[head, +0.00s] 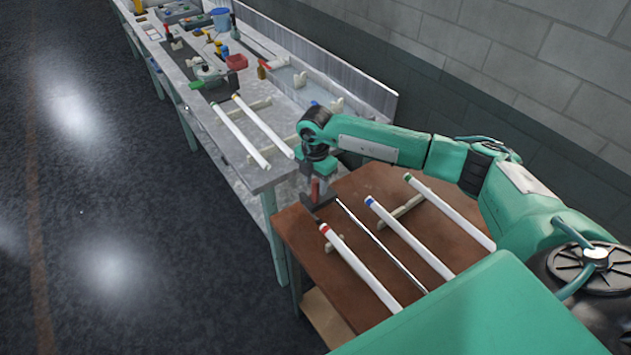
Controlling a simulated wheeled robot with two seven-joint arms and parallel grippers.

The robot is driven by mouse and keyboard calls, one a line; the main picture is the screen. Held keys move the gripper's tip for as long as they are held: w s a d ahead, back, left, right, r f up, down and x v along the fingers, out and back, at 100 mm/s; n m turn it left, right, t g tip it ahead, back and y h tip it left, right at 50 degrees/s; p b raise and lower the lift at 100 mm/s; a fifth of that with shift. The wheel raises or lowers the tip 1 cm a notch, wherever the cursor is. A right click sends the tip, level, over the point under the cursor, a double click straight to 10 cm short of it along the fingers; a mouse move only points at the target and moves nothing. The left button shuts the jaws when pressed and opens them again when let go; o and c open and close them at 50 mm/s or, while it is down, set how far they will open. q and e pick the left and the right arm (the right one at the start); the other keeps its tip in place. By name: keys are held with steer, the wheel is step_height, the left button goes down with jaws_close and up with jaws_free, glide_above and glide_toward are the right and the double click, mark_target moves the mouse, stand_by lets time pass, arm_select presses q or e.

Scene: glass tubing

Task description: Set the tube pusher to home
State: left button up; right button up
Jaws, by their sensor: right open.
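What looks like the tube pusher (312,201), a dark block with a reddish upright part, is at the far left edge of the brown table, at the end of a thin metal rod (382,246). My right gripper (318,179) is above it, pointing down, with its fingers open at the reddish part. The fingertips are small and partly hidden, so I cannot tell whether they touch it. White tubes with red (358,266), blue (408,238) and green (450,212) ends lie on the table, on both sides of the rod. My left gripper is not in view.
A long grey bench (282,180) adjoins the brown table (372,183) at its far end. It holds two white tubes (240,135), a red box (236,62), a blue bucket (221,18) and tools. A grey wall runs along the right. The floor on the left is clear.

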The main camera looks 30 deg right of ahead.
steer(key=shift+f, duration=1.05)
jaws_close()
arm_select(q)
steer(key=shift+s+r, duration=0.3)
arm_select(e)
steer(key=shift+f, duration=0.1)
